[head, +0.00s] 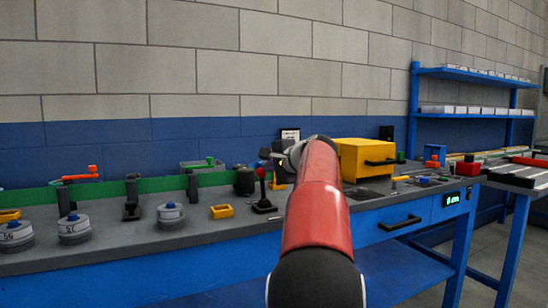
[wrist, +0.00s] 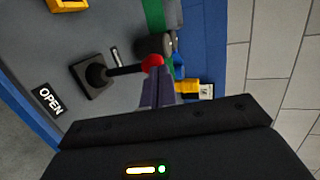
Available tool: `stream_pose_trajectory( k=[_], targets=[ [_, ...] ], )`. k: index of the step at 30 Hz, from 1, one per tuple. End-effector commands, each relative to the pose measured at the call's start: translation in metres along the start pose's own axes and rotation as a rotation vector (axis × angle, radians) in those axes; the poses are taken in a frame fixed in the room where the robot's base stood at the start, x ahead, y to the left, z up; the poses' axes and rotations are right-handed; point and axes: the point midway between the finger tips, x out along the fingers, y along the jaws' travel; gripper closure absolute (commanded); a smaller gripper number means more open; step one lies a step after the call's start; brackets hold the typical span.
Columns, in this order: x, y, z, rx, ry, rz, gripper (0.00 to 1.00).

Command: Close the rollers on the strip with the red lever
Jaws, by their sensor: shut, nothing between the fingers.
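The red lever has a red ball knob (head: 260,172) on a dark stem, rising from a square black base (head: 264,206) on the bench. In the wrist view the red knob (wrist: 152,62) lies right at the tips of my gripper (wrist: 156,82). The fingers are shut with nothing between them; I cannot tell whether they touch the knob. In the head view my gripper (head: 280,156) is just right of and above the knob, partly hidden by my arm. A dark roller (head: 244,181) stands behind the lever beside the green strip (head: 220,179), also seen in the wrist view (wrist: 153,14).
An OPEN label (wrist: 47,100) lies on the bench (head: 150,255) near the lever base. A small yellow tray (head: 221,211) and round grey weights (head: 171,216) are to the left. A yellow box (head: 366,159) stands right of my arm.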

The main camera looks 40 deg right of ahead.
Motion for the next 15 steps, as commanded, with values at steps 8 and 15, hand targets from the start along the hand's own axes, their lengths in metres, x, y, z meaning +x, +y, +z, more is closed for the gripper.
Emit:
stream_pose_trajectory(
  k=[8,15],
  targets=[
    [-0.002,0.001,0.000,-0.001,0.002,-0.002,1.00],
    [-0.006,-0.011,0.000,-0.001,0.002,-0.002,1.00]
  ],
)
